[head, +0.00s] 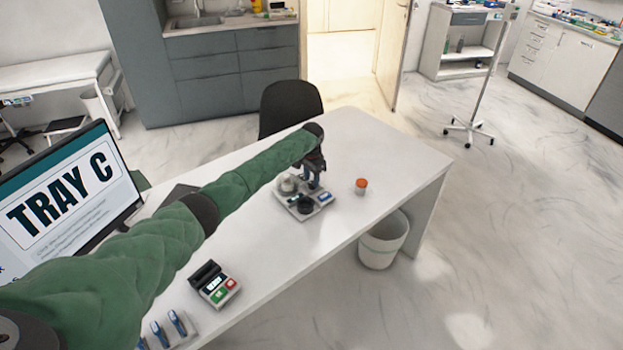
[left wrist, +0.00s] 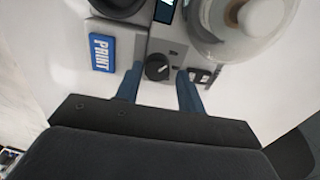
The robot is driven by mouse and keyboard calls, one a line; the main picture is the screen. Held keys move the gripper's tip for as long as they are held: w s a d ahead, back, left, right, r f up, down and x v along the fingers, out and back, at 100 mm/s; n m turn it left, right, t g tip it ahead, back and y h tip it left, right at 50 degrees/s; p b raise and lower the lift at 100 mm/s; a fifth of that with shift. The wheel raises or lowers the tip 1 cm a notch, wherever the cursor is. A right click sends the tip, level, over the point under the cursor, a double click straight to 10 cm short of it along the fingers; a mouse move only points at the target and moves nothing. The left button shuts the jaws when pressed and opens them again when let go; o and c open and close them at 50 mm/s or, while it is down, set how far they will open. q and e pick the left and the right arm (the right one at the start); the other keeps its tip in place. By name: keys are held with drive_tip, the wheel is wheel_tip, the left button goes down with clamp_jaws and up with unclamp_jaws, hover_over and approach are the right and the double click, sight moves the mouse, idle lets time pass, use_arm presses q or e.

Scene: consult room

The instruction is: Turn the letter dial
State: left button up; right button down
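The letter dial (left wrist: 157,67) is a small black knob with a pale pointer mark, on the grey front of a desk device. A blue PRINT button (left wrist: 101,52) lies left of it in the left wrist view. My left gripper (left wrist: 159,82) is open, with one blue finger on each side of the dial and gaps showing between; I cannot tell how high the fingertips are. In the head view the device (head: 303,207) sits on the white desk, and my left gripper (head: 312,186) points down over it, hiding the dial. My right gripper is not in view.
A clear dome with a pale knob (left wrist: 262,16) stands beside the dial. An orange-capped jar (head: 361,187) stands right of the device. A small terminal (head: 216,285) and a monitor reading TRAY C (head: 70,195) are nearer. The desk's (head: 375,140) far right is clear.

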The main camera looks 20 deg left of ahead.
use_arm(q)
drive_tip(key=shift+s+d+f, duration=0.1)
drive_tip(key=shift+d+f, duration=0.1)
drive_tip(key=shift+f, duration=0.2)
drive_tip(key=shift+a+f, duration=0.1)
drive_tip(key=shift+f, duration=0.15)
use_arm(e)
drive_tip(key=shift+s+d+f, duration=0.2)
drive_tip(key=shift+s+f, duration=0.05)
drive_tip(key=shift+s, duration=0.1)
use_arm(q)
drive_tip(key=c, duration=0.7)
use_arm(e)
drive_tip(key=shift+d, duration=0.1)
